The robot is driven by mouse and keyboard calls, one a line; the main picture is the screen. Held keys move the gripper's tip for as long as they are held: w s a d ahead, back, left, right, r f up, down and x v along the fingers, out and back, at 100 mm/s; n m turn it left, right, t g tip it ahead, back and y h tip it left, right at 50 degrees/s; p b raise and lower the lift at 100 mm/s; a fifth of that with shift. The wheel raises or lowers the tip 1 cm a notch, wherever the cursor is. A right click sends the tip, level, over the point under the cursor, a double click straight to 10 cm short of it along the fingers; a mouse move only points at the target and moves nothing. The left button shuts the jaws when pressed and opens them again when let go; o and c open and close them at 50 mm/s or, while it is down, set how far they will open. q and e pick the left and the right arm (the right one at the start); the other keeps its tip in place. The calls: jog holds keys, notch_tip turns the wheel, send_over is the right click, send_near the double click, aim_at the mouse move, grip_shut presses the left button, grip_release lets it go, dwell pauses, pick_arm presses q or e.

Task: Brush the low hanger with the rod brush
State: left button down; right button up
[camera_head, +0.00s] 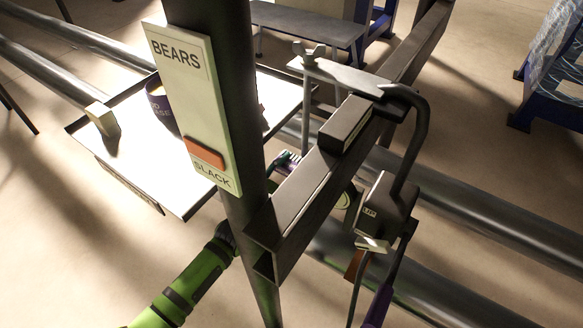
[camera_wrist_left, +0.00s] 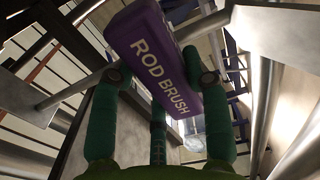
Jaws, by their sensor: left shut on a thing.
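The rod brush (camera_wrist_left: 165,65) is a purple block with its name in white letters. In the left wrist view it lies between the green fingers of my left gripper (camera_wrist_left: 163,80), which is shut on it. In the head view my green left arm comes up from the bottom left and passes behind the dark post. The brush's working end is hidden. I cannot tell which part is the low hanger, or whether the brush touches it. My right gripper is not in view.
The dark post (camera_head: 222,70) carries a BEARS/SLACK sign (camera_head: 195,110) and a steel beam (camera_head: 300,200). A clamp arm with a grey block (camera_head: 382,208) hangs at the right. A white tray (camera_head: 135,165) with a purple cup (camera_head: 160,108) stands left. Large pipes (camera_head: 500,215) run behind.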

pick_arm(q)
notch_tip(320, 180, down, 2)
jog(key=shift+f+b, duration=0.15)
jog(key=shift+b, duration=0.6)
jog(key=shift+r+p, duration=1.55)
notch_tip(320, 180, down, 3)
jog(key=b, duration=0.3)
jog(key=shift+w, duration=0.1)
jog(key=shift+s+a+p, duration=0.15)
jog(key=shift+s+p, duration=0.05)
jog(key=shift+p, duration=0.2)
jog(key=shift+s+a+p, duration=0.25)
jog(key=shift+s+p, duration=0.1)
jog(key=shift+s, duration=0.1)
jog(key=shift+s+a, duration=0.15)
jog(key=shift+s, duration=0.05)
